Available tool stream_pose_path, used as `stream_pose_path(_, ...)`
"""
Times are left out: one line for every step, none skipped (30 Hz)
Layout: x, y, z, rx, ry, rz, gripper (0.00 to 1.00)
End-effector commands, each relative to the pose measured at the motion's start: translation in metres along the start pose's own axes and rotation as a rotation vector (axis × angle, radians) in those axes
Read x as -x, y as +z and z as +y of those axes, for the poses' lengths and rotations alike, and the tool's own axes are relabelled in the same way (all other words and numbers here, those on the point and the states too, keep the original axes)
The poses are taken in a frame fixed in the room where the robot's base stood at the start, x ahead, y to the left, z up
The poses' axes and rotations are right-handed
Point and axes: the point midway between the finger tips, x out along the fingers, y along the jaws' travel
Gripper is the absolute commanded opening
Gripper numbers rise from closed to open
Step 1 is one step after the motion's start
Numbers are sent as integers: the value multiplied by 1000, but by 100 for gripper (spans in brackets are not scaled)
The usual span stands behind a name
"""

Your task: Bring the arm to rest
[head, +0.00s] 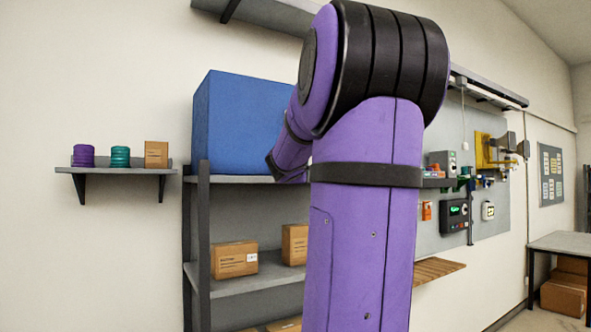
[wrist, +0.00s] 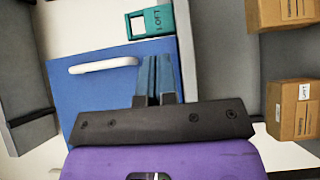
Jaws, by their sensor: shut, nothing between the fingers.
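My purple arm fills the middle of the head view, bent at a thick black-banded joint. Its far end reaches behind the upper link, so the gripper's fingers are hidden there. In the wrist view my gripper (wrist: 155,72) has its two blue-grey fingers together, with nothing between them. Behind the fingers in that view is a blue surface (wrist: 95,100) with a white bar (wrist: 104,65) on it. I cannot tell the gap between fingers and surface.
A large blue box (head: 245,122) stands on the shelf rack (head: 240,281), close to my arm. Cartons (head: 234,259) sit lower. A small wall shelf (head: 115,170) is left. A wall panel (head: 428,240) with several devices, including a dark one (head: 454,216), and a table (head: 562,242) are right.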

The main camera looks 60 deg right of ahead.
Motion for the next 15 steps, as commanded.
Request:
stream_pose_path(6, 5, 0, -1, 0, 1, 0)
stream_pose_path(9, 8, 0, -2, 1, 0, 0)
stream_pose_path(12, 11, 0, -1, 0, 0, 0)
stream_pose_path(14, 13, 0, -1, 0, 0, 0)
stream_pose_path(16, 14, 0, 0, 0, 0, 0)
stream_pose_path(19, 17, 0, 0, 1, 0, 0)
stream_pose_path(20, 18, 0, 0, 1, 0, 0)
stream_pose_path(21, 19, 0, 0, 0, 0, 0)
stream_pose_path(22, 20, 0, 1, 0, 0, 0)
stream_pose_path(23, 20, 0, 1, 0, 0, 0)
stream_pose_path(23, 21, -1, 1, 0, 0, 0)
stream_pose_path(24, 21, -1, 1, -1, 0, 0)
stream_pose_path(24, 21, -1, 1, -1, 0, 0)
stream_pose_path(24, 21, -1, 1, -1, 0, 0)
stream_pose_path(24, 21, -1, 1, -1, 0, 0)
